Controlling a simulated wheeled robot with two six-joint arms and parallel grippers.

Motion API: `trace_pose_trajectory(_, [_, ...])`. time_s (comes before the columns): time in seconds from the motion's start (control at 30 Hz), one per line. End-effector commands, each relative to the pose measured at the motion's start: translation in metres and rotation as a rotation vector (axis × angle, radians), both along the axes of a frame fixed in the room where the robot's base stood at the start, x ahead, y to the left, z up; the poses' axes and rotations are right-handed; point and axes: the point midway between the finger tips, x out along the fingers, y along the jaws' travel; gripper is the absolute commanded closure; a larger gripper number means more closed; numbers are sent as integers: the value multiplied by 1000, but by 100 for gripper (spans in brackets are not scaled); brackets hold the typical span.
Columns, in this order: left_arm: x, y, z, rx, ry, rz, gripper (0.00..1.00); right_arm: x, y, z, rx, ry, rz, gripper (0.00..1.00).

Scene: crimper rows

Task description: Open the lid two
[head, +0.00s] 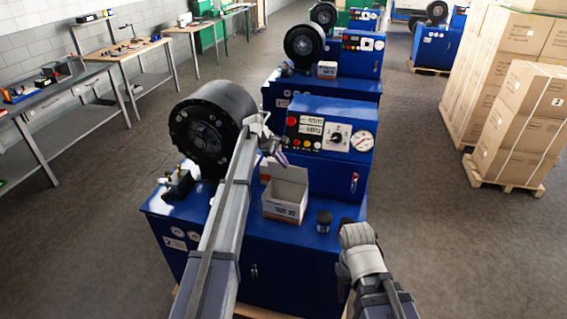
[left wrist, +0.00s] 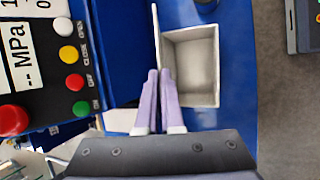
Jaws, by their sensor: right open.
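An open white box (head: 286,209) stands on the blue machine's top, its inside empty. Its lid (head: 265,170) stands up at the back edge. In the left wrist view the empty box (left wrist: 192,72) lies right of the fingers and the lid (left wrist: 155,30) shows as a thin edge. My left gripper (head: 278,152) reaches over the machine to the lid. Its purple fingers (left wrist: 158,72) are close together, with the lid's edge running between their tips. My right gripper (head: 355,232) is open, at the front right of the machine, apart from the box.
A dark jar (head: 324,223) stands right of the box. A control panel (head: 325,130) and a black crimper drum (head: 212,125) rise behind. A small black device (head: 178,186) sits at the left. More machines (head: 345,90) stand further back, and stacked cartons (head: 515,120) at the right.

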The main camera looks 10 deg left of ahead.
Motion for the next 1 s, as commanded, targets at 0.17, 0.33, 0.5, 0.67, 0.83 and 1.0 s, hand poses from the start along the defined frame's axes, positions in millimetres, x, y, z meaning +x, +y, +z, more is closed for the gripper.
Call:
trace_pose_trajectory(0.17, [0, 0, 0, 0, 0, 0, 100, 0, 0, 0, 0, 0, 0, 50])
trace_pose_trajectory(0.33, [0, 0, 0, 0, 0, 0, 100, 0, 0, 0, 0, 0, 0, 50])
trace_pose_trajectory(0.5, [0, 0, 0, 0, 0, 0, 100, 0, 0, 0, 0, 0, 0, 50])
trace_pose_trajectory(0.67, [0, 0, 0, 0, 0, 0, 95, 0, 0, 0, 0, 0, 0, 50])
trace_pose_trajectory(0.83, [0, 0, 0, 0, 0, 0, 76, 0, 0, 0, 0, 0, 0, 50])
trace_pose_trajectory(1.0, [0, 0, 0, 0, 0, 0, 65, 0, 0, 0, 0, 0, 0, 50])
